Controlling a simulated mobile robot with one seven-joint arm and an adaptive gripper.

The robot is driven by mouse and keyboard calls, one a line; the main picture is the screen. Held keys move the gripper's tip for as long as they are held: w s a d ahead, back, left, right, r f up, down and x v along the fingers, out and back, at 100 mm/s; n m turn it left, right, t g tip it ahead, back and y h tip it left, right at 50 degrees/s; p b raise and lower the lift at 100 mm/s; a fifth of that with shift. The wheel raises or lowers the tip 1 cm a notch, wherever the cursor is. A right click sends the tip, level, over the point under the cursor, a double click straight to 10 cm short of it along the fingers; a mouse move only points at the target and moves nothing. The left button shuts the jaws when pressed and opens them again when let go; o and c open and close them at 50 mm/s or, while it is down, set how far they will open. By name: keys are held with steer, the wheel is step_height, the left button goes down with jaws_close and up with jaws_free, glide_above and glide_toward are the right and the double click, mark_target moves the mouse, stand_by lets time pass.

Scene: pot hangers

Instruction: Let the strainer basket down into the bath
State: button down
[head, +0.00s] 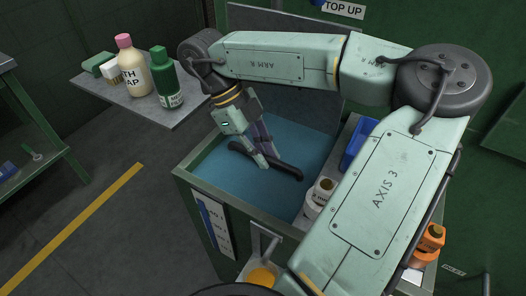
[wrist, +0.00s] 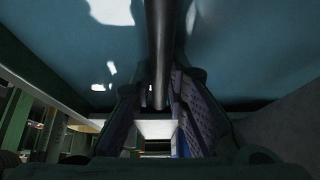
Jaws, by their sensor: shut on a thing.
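The bath (head: 212,160) is a green-walled tank with a flat blue surface inside. My gripper (head: 263,162) points down over it, shut on a dark, thick bar (head: 288,172), which looks like the handle of the strainer basket. The bar lies slantwise close to the blue surface; I cannot tell whether it touches. In the wrist view the bar (wrist: 160,45) runs between my two fingers (wrist: 158,95), with the blue surface (wrist: 60,50) behind it. The basket's body does not show in either view.
A shelf (head: 190,115) left of the bath holds a cream bottle (head: 133,70) and a green bottle (head: 165,80). White jars (head: 318,198) and a blue bin (head: 357,143) stand at the right rim. A dark panel rises behind the bath.

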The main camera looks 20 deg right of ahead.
steer(key=shift+f, duration=0.2)
steer(key=c, duration=1.5)
jaws_free()
